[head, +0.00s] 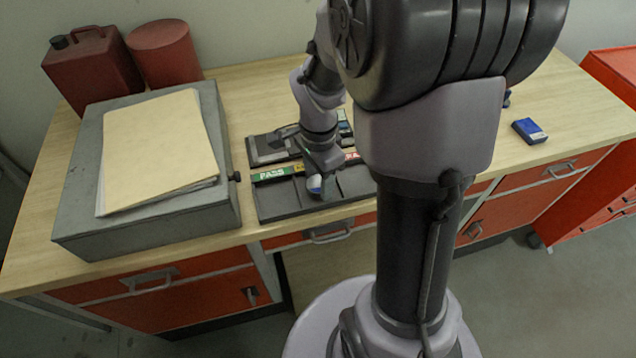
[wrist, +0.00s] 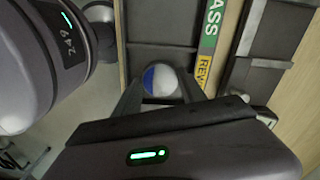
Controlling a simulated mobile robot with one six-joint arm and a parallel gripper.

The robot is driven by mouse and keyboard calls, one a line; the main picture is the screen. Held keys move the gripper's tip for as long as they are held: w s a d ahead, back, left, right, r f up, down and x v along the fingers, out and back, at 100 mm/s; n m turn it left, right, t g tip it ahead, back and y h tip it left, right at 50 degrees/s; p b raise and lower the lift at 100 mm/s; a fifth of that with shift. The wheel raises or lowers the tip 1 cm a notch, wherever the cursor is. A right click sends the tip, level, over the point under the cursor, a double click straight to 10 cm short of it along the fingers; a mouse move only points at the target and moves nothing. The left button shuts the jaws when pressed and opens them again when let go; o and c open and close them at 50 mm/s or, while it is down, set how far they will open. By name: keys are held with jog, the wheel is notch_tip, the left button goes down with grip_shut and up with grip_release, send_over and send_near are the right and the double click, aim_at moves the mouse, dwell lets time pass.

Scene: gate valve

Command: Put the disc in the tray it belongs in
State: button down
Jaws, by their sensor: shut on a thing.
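The disc (wrist: 160,80), white with a blue part, is between the two fingers of my gripper (wrist: 161,92). In the head view the disc (head: 315,185) shows below my gripper (head: 316,178). My gripper is shut on it. It is over the dark tray set (head: 283,203), by the middle compartment in front of the yellow label (head: 308,167), which reads "REW…" in the wrist view. I cannot tell whether the disc touches the floor. The green PASS label (head: 270,174) is at the left; a red label (head: 352,157) is at the right, partly hidden by my arm.
A grey metal box (head: 82,190) with a folder (head: 160,145) stands left of the trays. A dark case (head: 265,147) lies behind the labels. A small blue box (head: 529,131) lies at the right. A red can (head: 92,72) and red canister (head: 165,52) stand back left.

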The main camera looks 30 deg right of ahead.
jog(key=shift+f, duration=0.25)
jog(key=c, duration=0.9)
grip_release()
jog(key=shift+c, duration=0.2)
jog(key=shift+r, duration=0.1)
